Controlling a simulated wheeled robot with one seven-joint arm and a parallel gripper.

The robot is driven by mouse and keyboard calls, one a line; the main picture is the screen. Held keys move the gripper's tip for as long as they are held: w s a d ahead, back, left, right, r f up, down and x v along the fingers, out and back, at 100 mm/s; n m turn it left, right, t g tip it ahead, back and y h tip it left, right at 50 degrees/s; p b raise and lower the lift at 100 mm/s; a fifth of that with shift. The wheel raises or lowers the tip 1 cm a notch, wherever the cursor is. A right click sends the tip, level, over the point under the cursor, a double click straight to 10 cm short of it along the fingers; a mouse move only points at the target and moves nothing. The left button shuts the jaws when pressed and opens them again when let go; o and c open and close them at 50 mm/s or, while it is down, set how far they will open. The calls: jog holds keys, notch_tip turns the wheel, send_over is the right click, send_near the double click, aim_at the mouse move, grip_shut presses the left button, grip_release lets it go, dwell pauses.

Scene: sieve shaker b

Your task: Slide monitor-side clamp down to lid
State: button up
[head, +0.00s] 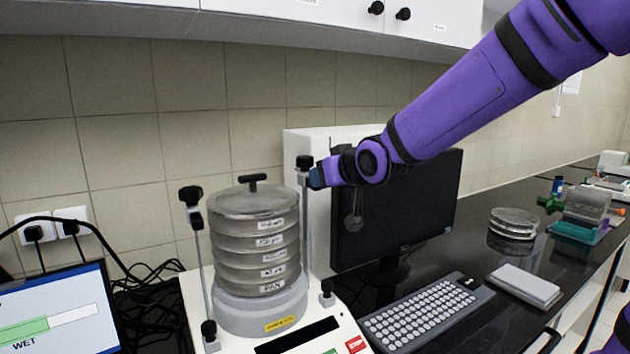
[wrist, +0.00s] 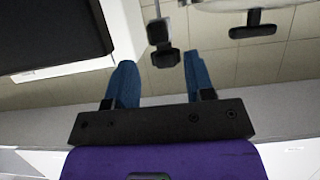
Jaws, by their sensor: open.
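The monitor-side clamp (head: 304,162) is a black piece at the top of the right-hand rod (head: 306,235), well above the lid (head: 250,201) of the sieve stack. The lid has a black T-shaped handle, and it also shows at the upper right of the wrist view (wrist: 290,5). My gripper (head: 314,179) is beside the upper rod, just below the clamp's top. In the wrist view, its two blue fingers are apart, with the black clamp (wrist: 165,57) showing between their tips. I cannot tell whether they touch it.
The other clamp (head: 191,196) sits high on the left rod. The monitor (head: 400,215) stands close behind my wrist, with the keyboard (head: 425,312) in front of it. A laptop (head: 55,318) is at the left. Sieves (head: 514,222) and a white box (head: 524,286) lie to the right.

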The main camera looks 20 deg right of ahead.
jog(key=shift+x, duration=3)
jog(key=shift+c, duration=0.5)
